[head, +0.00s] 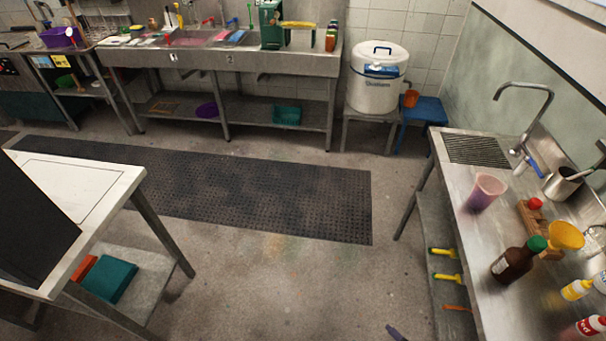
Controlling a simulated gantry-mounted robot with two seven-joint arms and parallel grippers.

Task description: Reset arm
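A large white lidded bucket (376,82) with a blue label stands on a low metal stand (370,116) by the back wall. A purple-tinted plastic cup (486,191) and a brown bottle with a green cap (514,262) stand on the right steel counter (466,228).
A blue stool (427,109) stands beside the bucket. A long steel sink bench (236,61) lines the back wall. A white-topped table (118,184) is at left, with a teal box (109,279) beneath. The middle floor and black mat (270,192) are clear.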

